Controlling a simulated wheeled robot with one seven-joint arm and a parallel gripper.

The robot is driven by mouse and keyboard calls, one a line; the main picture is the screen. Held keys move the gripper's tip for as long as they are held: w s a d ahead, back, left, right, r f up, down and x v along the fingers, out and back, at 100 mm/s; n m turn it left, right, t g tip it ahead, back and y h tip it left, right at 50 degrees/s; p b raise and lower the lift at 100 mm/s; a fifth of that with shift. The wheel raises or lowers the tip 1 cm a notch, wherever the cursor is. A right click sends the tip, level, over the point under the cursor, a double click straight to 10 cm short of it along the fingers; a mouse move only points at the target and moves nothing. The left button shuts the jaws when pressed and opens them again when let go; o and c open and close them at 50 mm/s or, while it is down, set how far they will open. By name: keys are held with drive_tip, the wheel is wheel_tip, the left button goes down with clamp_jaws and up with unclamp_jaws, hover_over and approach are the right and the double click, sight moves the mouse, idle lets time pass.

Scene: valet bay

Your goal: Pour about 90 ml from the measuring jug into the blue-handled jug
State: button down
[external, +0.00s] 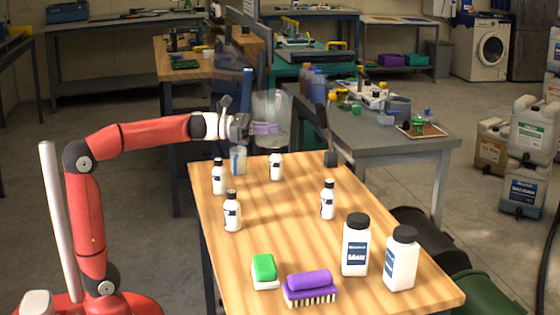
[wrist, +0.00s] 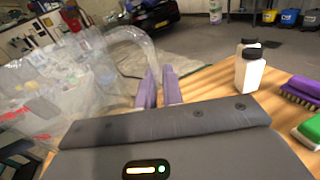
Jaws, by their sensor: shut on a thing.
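My gripper (external: 262,128) is at the far end of the wooden table, raised above its top. Its purple fingers show in the wrist view (wrist: 159,88), shut on the handle of the large clear measuring jug (external: 277,104). In the wrist view the clear jug (wrist: 65,82) fills the left side, with its curved handle reaching the fingers. Its liquid level and exact tilt are hard to tell. A small clear vessel with a blue part (external: 238,161), which looks like the blue-handled jug, stands on the table's far left edge, below my gripper. No stream of liquid is visible.
Several small white bottles (external: 232,212) stand on the table. Two larger black-capped bottles (external: 355,246), a purple brush (external: 309,284) and a green-topped block (external: 264,268) are near the front. A dark upright tool (external: 330,157) stands at the back right. The table's middle is clear.

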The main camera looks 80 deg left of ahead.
drive_tip(key=shift+r, duration=0.25)
drive_tip(key=shift+w+a, duration=0.1)
drive_tip(key=shift+w, duration=0.1)
drive_tip(key=w+a+f+n+g+y+b, duration=0.1)
drive_tip(key=w+a+f+n+y, duration=0.2)
drive_tip(key=w+a+n+y, duration=0.3)
drive_tip(key=w+a+f+n+g+y+b, duration=0.1)
drive_tip(key=w+a+n+y, duration=0.4)
drive_tip(key=y, duration=0.6)
drive_tip(key=w+a+f+b, duration=0.1)
drive_tip(key=w+a+f, duration=0.1)
drive_tip(key=a, duration=0.1)
drive_tip(key=shift+w+a+f+n+g+y+b, duration=0.15)
drive_tip(key=shift+w+a+n+g+y+b, duration=0.15)
drive_tip(key=shift+w+n+g+y, duration=0.1)
drive_tip(key=shift+s, duration=0.15)
